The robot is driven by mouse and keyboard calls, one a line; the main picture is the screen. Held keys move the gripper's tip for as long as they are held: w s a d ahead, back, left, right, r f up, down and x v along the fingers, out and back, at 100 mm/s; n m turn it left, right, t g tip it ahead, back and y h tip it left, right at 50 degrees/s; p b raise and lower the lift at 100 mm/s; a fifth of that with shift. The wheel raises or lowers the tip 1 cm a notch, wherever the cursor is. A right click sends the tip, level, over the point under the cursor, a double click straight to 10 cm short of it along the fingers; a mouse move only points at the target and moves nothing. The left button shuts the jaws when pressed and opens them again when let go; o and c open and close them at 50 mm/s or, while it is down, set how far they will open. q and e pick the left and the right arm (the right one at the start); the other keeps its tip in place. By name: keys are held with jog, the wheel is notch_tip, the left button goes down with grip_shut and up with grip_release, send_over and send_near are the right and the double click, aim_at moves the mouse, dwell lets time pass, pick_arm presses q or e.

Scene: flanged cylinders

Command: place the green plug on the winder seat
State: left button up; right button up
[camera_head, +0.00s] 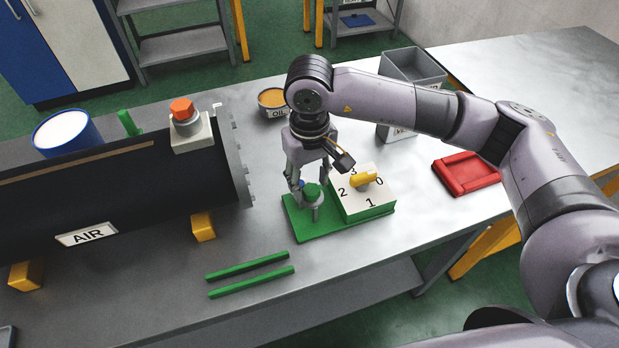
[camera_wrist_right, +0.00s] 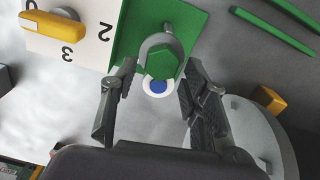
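The green plug (camera_head: 312,191), with a hexagonal top, stands on a grey round part on the green base plate (camera_head: 308,228). The plug also shows in the right wrist view (camera_wrist_right: 160,62). A white ring with a blue centre (camera_wrist_right: 157,87) shows beside its lower edge there. I cannot tell clearly which part is the winder seat. My right gripper (camera_head: 308,186) points down over the plug. In the wrist view its fingers (camera_wrist_right: 158,78) are apart on either side, with gaps to the plug. My left gripper is out of view.
Beside the plug is a white-topped block (camera_head: 352,207) with numbers and a yellow handle (camera_head: 364,179). The black AIR cylinder (camera_head: 120,190) lies left. Green bars (camera_head: 250,281) lie in front. An OIL bowl (camera_head: 272,98), grey bin (camera_head: 412,65) and red tray (camera_head: 466,175) stand around.

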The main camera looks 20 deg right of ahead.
jog(key=shift+o, duration=0.6)
jog(key=shift+r, duration=0.1)
notch_tip(320, 180, up, 12)
dwell(0.5)
